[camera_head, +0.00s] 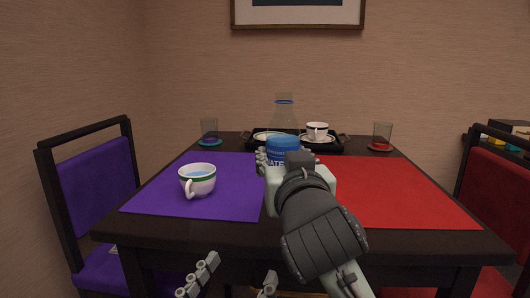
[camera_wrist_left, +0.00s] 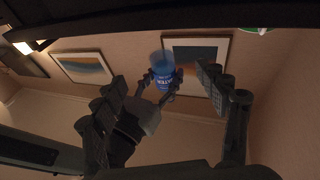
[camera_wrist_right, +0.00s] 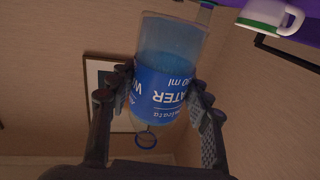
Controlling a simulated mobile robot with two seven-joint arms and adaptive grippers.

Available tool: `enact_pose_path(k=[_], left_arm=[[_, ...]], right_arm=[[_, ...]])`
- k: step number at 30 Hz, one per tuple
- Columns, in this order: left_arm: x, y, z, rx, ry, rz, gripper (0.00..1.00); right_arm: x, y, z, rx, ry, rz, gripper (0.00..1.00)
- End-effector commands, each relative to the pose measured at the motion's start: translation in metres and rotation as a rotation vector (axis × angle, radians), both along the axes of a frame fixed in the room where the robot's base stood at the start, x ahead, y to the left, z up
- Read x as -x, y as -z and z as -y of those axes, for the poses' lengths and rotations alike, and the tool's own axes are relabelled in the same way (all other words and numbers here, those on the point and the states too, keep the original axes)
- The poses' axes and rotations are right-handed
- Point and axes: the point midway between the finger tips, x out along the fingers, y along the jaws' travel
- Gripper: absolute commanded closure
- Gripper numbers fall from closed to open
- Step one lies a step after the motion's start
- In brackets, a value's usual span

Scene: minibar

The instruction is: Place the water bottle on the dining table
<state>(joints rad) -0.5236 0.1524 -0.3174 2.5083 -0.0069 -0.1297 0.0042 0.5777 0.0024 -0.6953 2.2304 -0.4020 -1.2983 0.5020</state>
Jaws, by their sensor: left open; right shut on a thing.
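The water bottle (camera_head: 283,145) has a blue label, a clear upper part and a blue ring near its top. It is upright above the middle of the dining table (camera_head: 158,219), between the two mats. My right gripper (camera_head: 281,164) is shut around its label, also seen in the right wrist view (camera_wrist_right: 165,92). The bottle's base is hidden in the head view, so I cannot tell whether it touches the table. In the left wrist view the bottle (camera_wrist_left: 160,75) shows between the right fingers. My left gripper (camera_head: 234,280) is open and empty, low before the table's front edge.
A white cup (camera_head: 199,180) with a green band stands on the purple mat (camera_head: 233,196). The red mat (camera_head: 400,190) is bare at right. Behind, a black tray (camera_head: 335,149) holds a cup and dishes, with glasses (camera_head: 209,129) (camera_head: 382,134) either side. Chairs flank the table.

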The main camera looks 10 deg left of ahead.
Motion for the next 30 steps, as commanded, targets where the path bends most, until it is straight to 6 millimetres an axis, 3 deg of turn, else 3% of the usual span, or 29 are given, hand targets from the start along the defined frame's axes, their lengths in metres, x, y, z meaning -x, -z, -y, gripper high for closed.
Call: enact_pose_path(k=[6,12,16,24,30], left_arm=[[0.009,-0.024,0.001,0.061,0.008,0.132,0.27],[0.011,-0.033,-0.001,0.078,0.004,0.188,0.27],[0.012,-0.035,-0.002,0.086,0.002,0.21,0.27],[0.022,-0.053,-0.01,0.131,-0.009,0.353,0.27],[0.024,-0.058,-0.012,0.138,-0.01,0.378,0.27]], right_arm=[[-0.02,0.025,0.036,0.003,0.003,0.002,0.93],[-0.029,0.035,0.052,0.0,-0.001,0.002,0.93],[-0.03,0.041,0.054,-0.001,-0.002,0.001,0.93],[-0.03,0.074,0.054,0.0,-0.003,0.002,0.93],[-0.03,0.076,0.054,-0.001,-0.002,0.003,0.93]])
